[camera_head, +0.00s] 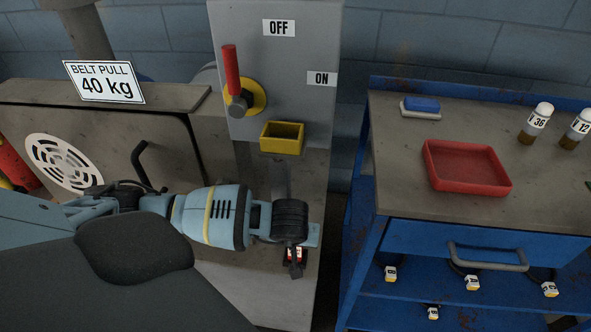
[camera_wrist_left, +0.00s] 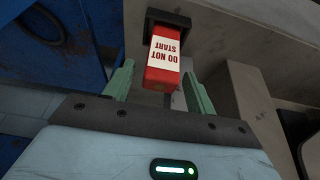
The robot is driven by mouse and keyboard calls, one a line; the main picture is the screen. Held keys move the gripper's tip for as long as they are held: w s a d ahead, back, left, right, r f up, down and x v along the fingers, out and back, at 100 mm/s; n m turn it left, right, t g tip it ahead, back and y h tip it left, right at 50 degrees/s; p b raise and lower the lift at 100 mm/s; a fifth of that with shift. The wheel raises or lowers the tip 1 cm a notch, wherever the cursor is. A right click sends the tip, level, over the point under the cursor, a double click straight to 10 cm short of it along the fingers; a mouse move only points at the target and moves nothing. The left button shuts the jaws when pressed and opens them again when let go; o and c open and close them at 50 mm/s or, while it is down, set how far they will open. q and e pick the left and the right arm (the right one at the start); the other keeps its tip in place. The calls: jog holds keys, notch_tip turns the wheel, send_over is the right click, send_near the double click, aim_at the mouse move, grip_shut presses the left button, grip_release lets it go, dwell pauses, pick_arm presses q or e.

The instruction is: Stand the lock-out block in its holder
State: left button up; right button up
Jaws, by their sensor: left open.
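The lock-out block is red with a white label reading DO NOT START. It shows between my fingers in the left wrist view (camera_wrist_left: 162,66), its far end against a dark frame (camera_wrist_left: 168,18). In the head view only a small part of the block (camera_head: 296,255) shows, mostly hidden by my gripper. My left gripper (camera_head: 291,238) is open, its green fingers (camera_wrist_left: 159,88) on either side of the block, with gaps visible. A yellow open-topped holder (camera_head: 282,139) is on the grey switch box, above and beyond my gripper, and looks empty. My right gripper is out of view.
A red-handled lever (camera_head: 231,72) points up on the switch box (camera_head: 296,50), near OFF and ON labels. To the right, a blue-framed bench (camera_head: 408,190) bears a red tray (camera_head: 466,168), a blue pad (camera_head: 421,104) and vials (camera_head: 535,125).

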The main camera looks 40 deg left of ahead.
pick_arm(q)
jog(key=shift+r, duration=0.5)
jog(key=p+v, duration=0.1)
jog(key=v, duration=1)
jog(key=shift+p, duration=0.35)
jog(key=shift+s+d+r, duration=0.1)
jog(key=shift+r, duration=0.05)
